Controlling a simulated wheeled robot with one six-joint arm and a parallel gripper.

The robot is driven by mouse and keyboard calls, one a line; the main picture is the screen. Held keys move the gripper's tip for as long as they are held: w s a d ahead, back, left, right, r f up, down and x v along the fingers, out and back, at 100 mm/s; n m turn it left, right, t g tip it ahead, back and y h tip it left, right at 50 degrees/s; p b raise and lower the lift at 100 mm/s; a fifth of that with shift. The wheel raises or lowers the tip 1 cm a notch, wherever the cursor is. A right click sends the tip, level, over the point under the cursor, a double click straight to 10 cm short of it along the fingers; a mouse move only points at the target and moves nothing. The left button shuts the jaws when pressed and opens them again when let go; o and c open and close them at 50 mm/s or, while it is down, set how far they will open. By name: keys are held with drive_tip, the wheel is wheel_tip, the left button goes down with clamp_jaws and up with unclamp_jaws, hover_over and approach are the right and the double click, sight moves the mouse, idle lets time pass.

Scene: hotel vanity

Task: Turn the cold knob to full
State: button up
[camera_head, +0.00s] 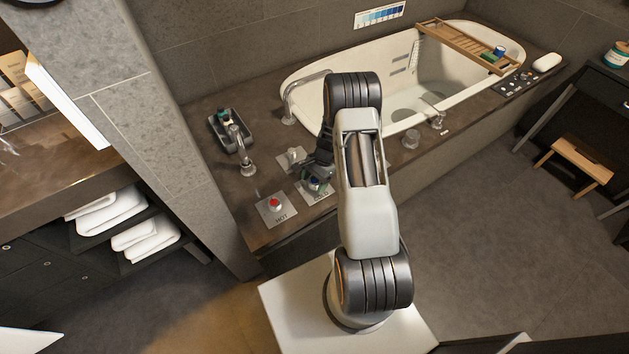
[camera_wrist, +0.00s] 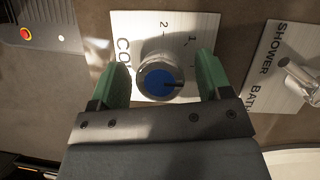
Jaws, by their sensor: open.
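The cold knob (camera_wrist: 160,78) is a round silver knob with a blue cap and a dark pointer mark, on a pale plate (camera_wrist: 195,28) marked COLD with numbers 1 and 2. In the wrist view my gripper (camera_wrist: 160,80) is open, with one green finger on each side of the knob; contact cannot be made out. In the head view my gripper (camera_head: 318,170) is over the cold knob (camera_head: 315,184), which it partly hides. The pointer mark lies toward the right side of the cap in the wrist view.
The red-capped hot knob (camera_head: 274,203) sits left of the cold knob. A shower/bath lever plate (camera_wrist: 285,65) is on the other side. A faucet (camera_head: 240,145) and black tray (camera_head: 222,130) stand behind, and the bathtub (camera_head: 300,78) lies beyond.

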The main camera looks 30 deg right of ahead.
drive_tip(key=c, duration=0.9)
drive_tip(key=shift+n, duration=0.3)
drive_tip(key=n+b, duration=0.1)
drive_tip(key=n, duration=0.1)
drive_tip(key=n+g+b, duration=0.1)
drive_tip(key=n, duration=0.1)
drive_tip(key=shift+f+g+h, duration=0.1)
drive_tip(key=shift+g+h, duration=0.2)
drive_tip(key=shift+h, duration=0.1)
drive_tip(key=n+g+h+b, duration=0.1)
drive_tip(key=n, duration=0.3)
drive_tip(key=shift+n, duration=0.3)
drive_tip(key=n+h+b, duration=0.1)
drive_tip(key=n+h, duration=0.1)
drive_tip(key=n, duration=0.2)
drive_tip(key=shift+g, duration=0.3)
drive_tip(key=shift+n+h, duration=0.8)
drive_tip(key=shift+n, duration=1.5)
